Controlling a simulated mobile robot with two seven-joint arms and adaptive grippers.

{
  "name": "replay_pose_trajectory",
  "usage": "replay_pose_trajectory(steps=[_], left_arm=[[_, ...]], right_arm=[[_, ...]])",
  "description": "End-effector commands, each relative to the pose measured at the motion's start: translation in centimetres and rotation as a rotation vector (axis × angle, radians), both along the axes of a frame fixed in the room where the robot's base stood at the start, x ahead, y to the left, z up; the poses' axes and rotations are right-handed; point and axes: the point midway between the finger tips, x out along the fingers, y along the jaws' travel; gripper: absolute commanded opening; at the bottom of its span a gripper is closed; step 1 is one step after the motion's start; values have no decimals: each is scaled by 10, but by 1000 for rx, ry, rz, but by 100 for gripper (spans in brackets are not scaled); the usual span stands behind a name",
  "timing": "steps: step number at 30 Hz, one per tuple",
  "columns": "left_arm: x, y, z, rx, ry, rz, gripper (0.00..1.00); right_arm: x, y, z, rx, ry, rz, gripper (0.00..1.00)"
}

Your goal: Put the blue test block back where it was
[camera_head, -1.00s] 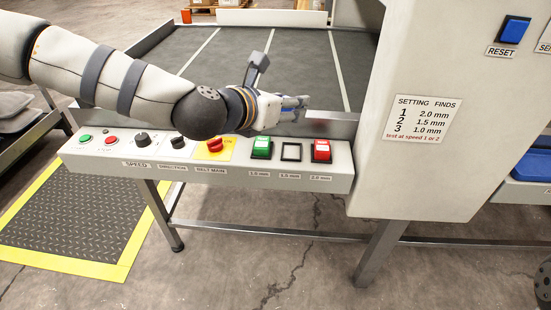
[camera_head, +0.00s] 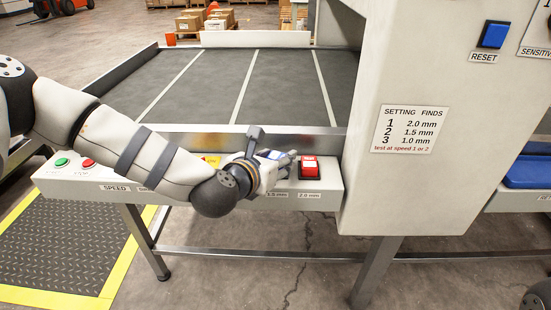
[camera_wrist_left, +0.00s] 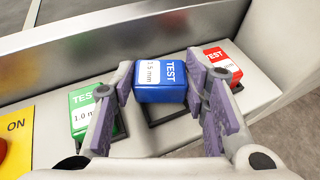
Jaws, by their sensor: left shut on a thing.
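My left gripper (camera_head: 285,158) is over the front control panel, pointing right. In the left wrist view, its purple-padded fingers (camera_wrist_left: 166,95) are shut on the blue test block (camera_wrist_left: 160,82), marked "TEST" and 1.5 mm. The block is over the black-rimmed middle slot (camera_wrist_left: 173,132); I cannot tell whether its base touches the slot. The green test block (camera_wrist_left: 95,110) is left of it, and the red test block (camera_wrist_left: 222,65) is right of it. The red block also shows in the head view (camera_head: 309,167); my arm hides the green one there. My right gripper is not in view.
The panel (camera_head: 320,200) carries knobs and buttons at the left. A metal rail (camera_head: 300,140) and dark conveyor belt (camera_head: 285,85) lie behind it. The tall white housing (camera_head: 400,190) stands close on the right. A blue reset button (camera_head: 494,34) is on it.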

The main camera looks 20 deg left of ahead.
Motion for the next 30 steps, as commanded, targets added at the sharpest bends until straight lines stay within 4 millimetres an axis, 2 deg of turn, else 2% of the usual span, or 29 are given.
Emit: replay_pose_trajectory(steps=[3, 4, 6, 14, 18, 23, 30], left_arm=[[0, 0, -6, -1, 3, 0, 13], [0, 0, -5, 0, 2, 0, 48], [0, 0, -4, 0, 2, 0, 61], [0, 0, -4, 0, 2, 0, 61], [-2, 0, 6, 1, -1, -2, 61], [-32, 4, 17, -2, 1, -1, 61], [-87, 10, 39, -2, 1, -1, 61]], right_arm=[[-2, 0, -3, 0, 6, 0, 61], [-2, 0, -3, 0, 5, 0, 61], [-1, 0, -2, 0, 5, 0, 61], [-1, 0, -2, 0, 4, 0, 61], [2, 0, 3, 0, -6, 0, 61], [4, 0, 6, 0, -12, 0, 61], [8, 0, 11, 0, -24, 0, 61]])
